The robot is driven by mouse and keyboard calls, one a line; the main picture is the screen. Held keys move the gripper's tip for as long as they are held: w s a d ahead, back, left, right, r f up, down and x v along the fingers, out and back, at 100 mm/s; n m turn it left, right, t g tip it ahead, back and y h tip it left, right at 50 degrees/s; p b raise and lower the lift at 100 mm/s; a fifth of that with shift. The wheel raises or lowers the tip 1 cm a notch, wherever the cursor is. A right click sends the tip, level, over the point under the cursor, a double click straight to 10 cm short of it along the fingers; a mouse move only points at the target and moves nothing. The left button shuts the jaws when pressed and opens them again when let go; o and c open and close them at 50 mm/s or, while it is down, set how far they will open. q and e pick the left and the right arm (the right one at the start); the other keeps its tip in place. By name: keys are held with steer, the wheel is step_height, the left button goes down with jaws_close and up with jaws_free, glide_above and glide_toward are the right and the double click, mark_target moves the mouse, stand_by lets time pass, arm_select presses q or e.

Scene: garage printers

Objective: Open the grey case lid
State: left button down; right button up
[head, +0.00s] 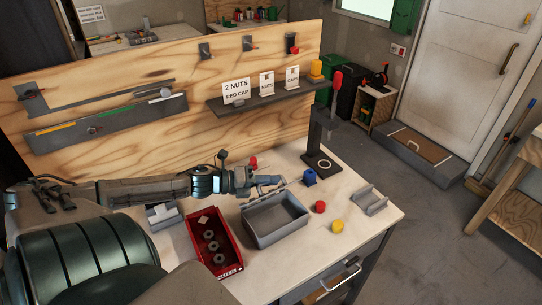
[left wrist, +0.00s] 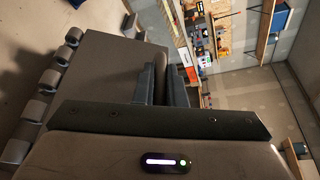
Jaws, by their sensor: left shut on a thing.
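The grey case (head: 262,236) stands on the pale workbench, and I see into its empty inside, so it is open. Its lid (head: 258,196) shows as a narrow grey strip raised at the back edge, partly hidden by my left gripper. My left gripper (head: 272,184) reaches in from the left to the back of the case and is shut on the lid. The left wrist view shows a broad grey panel (left wrist: 105,70), apparently the lid, beside the gripper fingers (left wrist: 165,85). My right gripper is out of view.
A red bin (head: 191,232) with nuts stands left of the case. A black press (head: 318,135) stands behind. A wooden board backs the bench.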

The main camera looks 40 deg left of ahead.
arm_select(q)
steer(key=shift+w+a+r+n, duration=0.15)
steer(key=shift+a+r+n, duration=0.15)
steer(key=shift+a, duration=0.15)
steer(key=w+a+f+n+t+h+b, duration=0.1)
steer(key=w+a+n+t+h, duration=0.1)
steer(key=a+n, duration=0.5)
steer(key=shift+a+b, duration=0.35)
steer(key=shift+b, duration=0.05)
steer(key=c, duration=1.5)
jaws_free()
steer(key=shift+s, duration=0.1)
steer(key=v, duration=0.5)
steer(key=p+v, duration=0.1)
steer(key=v, duration=0.4)
steer(key=shift+s+a+f, duration=0.25)
